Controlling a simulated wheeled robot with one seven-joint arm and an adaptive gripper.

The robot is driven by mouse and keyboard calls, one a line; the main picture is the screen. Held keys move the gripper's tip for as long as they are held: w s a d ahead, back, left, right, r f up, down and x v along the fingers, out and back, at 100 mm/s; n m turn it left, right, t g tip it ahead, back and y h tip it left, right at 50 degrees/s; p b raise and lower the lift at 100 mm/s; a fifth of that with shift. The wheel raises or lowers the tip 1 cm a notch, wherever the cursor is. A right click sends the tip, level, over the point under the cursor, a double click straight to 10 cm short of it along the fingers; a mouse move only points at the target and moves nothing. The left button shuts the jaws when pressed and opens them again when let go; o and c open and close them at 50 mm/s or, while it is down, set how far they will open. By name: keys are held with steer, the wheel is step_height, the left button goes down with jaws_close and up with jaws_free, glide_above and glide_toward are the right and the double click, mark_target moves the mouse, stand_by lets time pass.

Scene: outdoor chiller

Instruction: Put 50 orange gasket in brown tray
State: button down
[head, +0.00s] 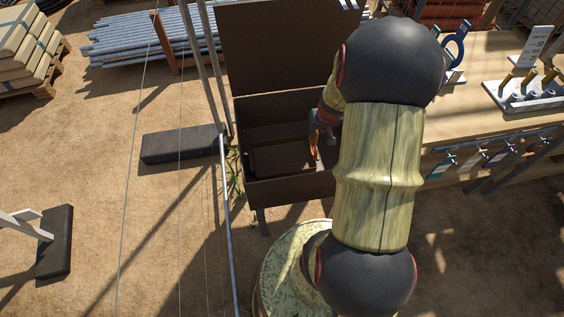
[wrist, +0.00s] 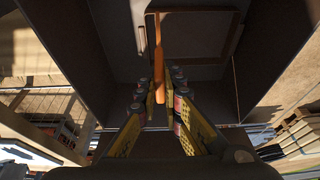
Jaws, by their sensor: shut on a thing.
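The orange gasket (head: 314,150) shows as a thin orange strip at the right side of the open dark box. In the wrist view the gasket (wrist: 158,62) is seen edge-on, running forward from between the fingers. My gripper (head: 318,127) is shut on it; the fingers also show in the wrist view (wrist: 159,100). The brown tray (head: 275,158) lies inside the box, left of the gasket. Its rim shows in the wrist view (wrist: 236,38), beyond the fingers. I cannot tell whether the gasket touches the tray. Any number on the gasket is unreadable.
The dark box (head: 290,192) has its lid (head: 280,45) raised at the back and walls around the gripper. A wooden workbench (head: 480,125) with hanging tags and tools stands at right. Thin poles (head: 229,220) rise close to the box's left side.

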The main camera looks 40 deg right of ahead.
step_height(320, 180, down, 3)
steer(key=shift+f+b, duration=0.1)
steer(key=shift+b, duration=0.5)
steer(key=shift+w+f, duration=0.2)
steer(key=shift+f, duration=0.05)
steer(key=w+a+f+b, duration=0.2)
steer(key=w+a+f, duration=0.1)
steer(key=w+f, duration=0.9)
steer(key=shift+w+f+b, duration=0.35)
steer(key=shift+w, duration=0.3)
steer(key=shift+a+f, duration=0.1)
steer(key=shift+f, duration=0.15)
steer(key=c, duration=2)
jaws_free()
steer(key=shift+o, duration=0.2)
